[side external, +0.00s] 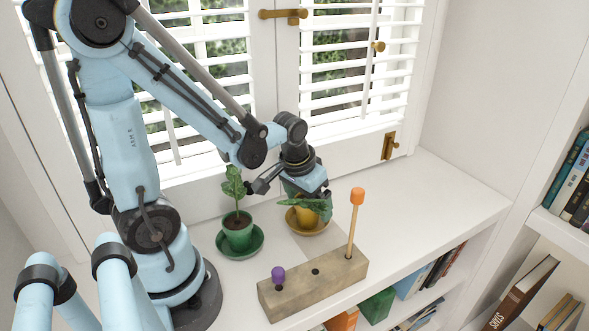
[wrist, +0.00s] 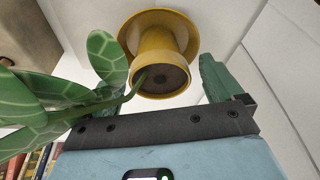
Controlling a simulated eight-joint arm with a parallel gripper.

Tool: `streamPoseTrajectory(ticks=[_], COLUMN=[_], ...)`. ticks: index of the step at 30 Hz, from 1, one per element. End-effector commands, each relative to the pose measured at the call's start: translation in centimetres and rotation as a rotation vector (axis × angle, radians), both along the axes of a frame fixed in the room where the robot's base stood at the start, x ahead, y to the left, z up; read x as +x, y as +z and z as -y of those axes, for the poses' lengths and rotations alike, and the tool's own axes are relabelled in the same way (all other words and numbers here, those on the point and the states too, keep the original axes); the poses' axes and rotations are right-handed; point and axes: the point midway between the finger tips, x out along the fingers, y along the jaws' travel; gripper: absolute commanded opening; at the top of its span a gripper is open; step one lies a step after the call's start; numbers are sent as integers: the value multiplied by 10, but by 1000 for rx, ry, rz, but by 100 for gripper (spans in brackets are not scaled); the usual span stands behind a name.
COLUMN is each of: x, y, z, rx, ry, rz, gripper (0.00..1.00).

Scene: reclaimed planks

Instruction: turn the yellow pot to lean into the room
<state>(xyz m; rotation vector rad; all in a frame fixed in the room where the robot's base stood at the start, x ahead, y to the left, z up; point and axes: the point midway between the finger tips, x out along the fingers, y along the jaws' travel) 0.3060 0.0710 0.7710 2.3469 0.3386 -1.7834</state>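The yellow pot (side external: 305,221) stands upright in its yellow saucer (side external: 293,226) on the white ledge. In the wrist view, the pot (wrist: 160,78) is ahead, with dark soil showing and the stem and leaves (wrist: 52,95) bending to the lower left.
A green pot (side external: 238,234) with an upright plant stands on a green saucer left of the yellow pot. In front is a wooden block (side external: 312,287) with a purple knob (side external: 278,275) and a tall orange-topped peg (side external: 356,215). The ledge to the right is clear.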

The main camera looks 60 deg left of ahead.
Motion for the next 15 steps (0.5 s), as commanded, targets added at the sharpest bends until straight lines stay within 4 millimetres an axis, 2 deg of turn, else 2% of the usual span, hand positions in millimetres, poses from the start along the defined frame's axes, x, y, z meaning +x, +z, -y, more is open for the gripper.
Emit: streamPoseTrajectory(ticks=[8, 15], x=[0, -4], y=[1, 14], z=[0, 1], rx=[0, 0], ry=[0, 0], rz=[0, 0], gripper=[93, 93])
